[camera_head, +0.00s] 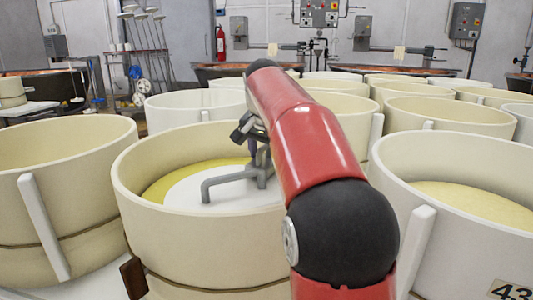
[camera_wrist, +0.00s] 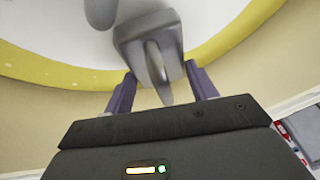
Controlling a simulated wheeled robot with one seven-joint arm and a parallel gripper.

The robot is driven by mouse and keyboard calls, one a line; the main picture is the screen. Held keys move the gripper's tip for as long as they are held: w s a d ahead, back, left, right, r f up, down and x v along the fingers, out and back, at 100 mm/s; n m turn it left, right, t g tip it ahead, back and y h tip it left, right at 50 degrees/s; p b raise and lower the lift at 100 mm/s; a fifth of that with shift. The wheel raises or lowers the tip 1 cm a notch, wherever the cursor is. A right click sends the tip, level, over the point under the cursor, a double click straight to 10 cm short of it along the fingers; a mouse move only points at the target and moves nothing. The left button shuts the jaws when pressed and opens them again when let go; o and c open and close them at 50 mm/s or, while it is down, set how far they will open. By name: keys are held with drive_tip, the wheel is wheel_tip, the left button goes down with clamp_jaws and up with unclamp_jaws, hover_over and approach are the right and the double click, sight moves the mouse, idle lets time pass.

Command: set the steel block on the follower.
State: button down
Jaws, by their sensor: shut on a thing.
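The follower (camera_head: 235,197) is a white disc lying inside the cream mould in the middle of the head view, with a bent grey handle (camera_head: 222,182) on top. The follower also shows in the wrist view (camera_wrist: 50,40). My gripper (camera_head: 258,150) is over the disc, next to the handle, partly hidden by my red arm. The steel block (camera_wrist: 130,35), grey with a loop on it, is between my purple fingers in the wrist view, and my gripper is shut on it. I cannot tell whether the block touches the disc.
The mould's tall rim (camera_head: 150,198) surrounds the follower, with yellow curd (camera_head: 165,185) around the disc. Similar moulds stand close on the left (camera_head: 60,145), the right (camera_head: 460,165) and behind. A fire extinguisher (camera_head: 220,43) hangs on the back wall.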

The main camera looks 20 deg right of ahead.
drive_tip(key=shift+f, duration=0.25)
idle(0.4)
drive_tip(key=c, duration=0.6)
unclamp_jaws()
drive_tip(key=shift+o, duration=1)
drive_tip(key=shift+f, duration=0.2)
